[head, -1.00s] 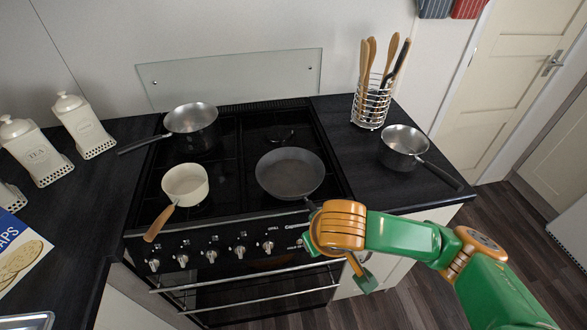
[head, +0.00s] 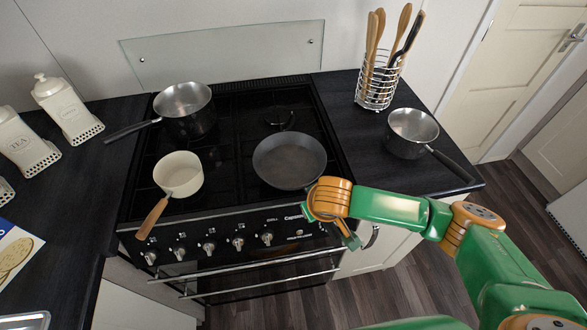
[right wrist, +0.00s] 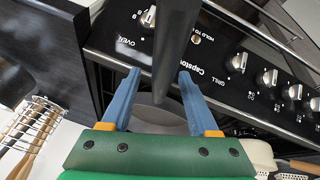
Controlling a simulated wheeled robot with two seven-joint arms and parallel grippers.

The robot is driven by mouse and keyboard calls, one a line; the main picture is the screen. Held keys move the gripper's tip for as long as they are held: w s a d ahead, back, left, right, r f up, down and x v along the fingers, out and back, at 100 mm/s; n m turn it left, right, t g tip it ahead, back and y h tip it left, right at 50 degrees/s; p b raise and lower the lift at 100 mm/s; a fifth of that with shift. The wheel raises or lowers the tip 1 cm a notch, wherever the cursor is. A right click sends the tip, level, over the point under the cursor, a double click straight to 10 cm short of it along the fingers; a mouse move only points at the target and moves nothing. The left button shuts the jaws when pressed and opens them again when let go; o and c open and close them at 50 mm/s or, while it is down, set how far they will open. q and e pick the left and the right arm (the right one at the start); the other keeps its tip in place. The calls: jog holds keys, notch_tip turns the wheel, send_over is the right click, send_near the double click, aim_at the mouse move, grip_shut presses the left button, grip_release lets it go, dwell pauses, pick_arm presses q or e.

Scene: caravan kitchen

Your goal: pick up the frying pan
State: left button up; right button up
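The dark grey frying pan (head: 290,161) sits on the front right of the black hob in the head view. Its handle points toward the front edge, mostly hidden behind my right gripper (head: 328,213). In the right wrist view the dark handle (right wrist: 174,45) runs between the two blue fingers of my right gripper (right wrist: 160,74). The fingers are apart, with a visible gap on the left side of the handle. Whether the right finger touches the handle I cannot tell. My left gripper is not in view.
A cream saucepan (head: 179,174) stands left of the frying pan, its wooden handle over the front edge. A steel pan (head: 183,101) is behind it. Another saucepan (head: 412,133) and a wire utensil holder (head: 379,84) stand on the right counter. Oven knobs and rails line the front.

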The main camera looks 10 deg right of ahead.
jog(key=shift+s+r, duration=0.1)
jog(key=shift+s, duration=0.05)
grip_shut()
dwell(1.1)
